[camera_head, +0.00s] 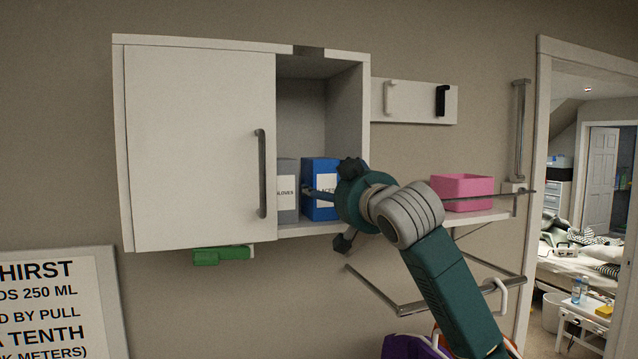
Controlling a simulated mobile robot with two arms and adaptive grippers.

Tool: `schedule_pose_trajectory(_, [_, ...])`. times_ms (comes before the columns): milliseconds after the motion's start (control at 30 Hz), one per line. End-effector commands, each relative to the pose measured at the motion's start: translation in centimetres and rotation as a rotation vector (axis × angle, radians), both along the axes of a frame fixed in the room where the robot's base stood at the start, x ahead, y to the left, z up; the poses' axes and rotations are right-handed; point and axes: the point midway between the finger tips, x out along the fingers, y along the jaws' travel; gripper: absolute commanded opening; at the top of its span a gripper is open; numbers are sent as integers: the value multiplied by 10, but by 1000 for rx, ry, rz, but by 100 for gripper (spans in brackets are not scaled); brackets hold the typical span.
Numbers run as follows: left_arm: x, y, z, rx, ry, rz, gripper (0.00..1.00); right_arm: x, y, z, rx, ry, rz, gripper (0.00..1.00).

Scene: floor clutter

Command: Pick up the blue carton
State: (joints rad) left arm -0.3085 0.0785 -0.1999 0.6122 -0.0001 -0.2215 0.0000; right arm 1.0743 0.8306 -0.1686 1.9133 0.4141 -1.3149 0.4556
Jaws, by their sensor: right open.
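The blue carton (318,169) with a white label stands upright on the floor of the open right-hand part of the white wall cabinet (196,75). My right gripper (338,205) is in front of the cabinet opening, at the right side of the carton. Its dark fingers are spread wide, one high and one low, and nothing is between them. The gripper hides the right part of the carton, and I cannot tell whether it touches it. My left gripper is out of view.
A grey carton (287,180) stands close left of the blue one, beside the cabinet door (190,140). A pink bin (462,190) sits on the shelf at right. A hook board (414,102) is above. A green object (221,256) is under the cabinet.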

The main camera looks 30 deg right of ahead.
Motion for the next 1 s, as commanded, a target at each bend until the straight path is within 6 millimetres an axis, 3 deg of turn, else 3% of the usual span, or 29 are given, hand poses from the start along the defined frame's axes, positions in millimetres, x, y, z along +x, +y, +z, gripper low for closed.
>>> schedule_pose_trajectory(33, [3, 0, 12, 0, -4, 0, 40, 7, -1, 4, 0, 4, 0, 76])
schedule_pose_trajectory(233, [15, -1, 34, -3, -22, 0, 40, 33, -7, 4, 2, 4, -1, 76])
schedule_pose_trajectory(600, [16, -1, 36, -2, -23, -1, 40, 44, -9, 0, 0, 0, 1, 76])
schedule_pose_trajectory(800, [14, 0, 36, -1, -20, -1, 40, 43, -9, 1, 0, -1, 0, 37])
schedule_pose_trajectory(1000, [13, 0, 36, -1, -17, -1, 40, 43, -9, 2, -1, -3, 0, 36])
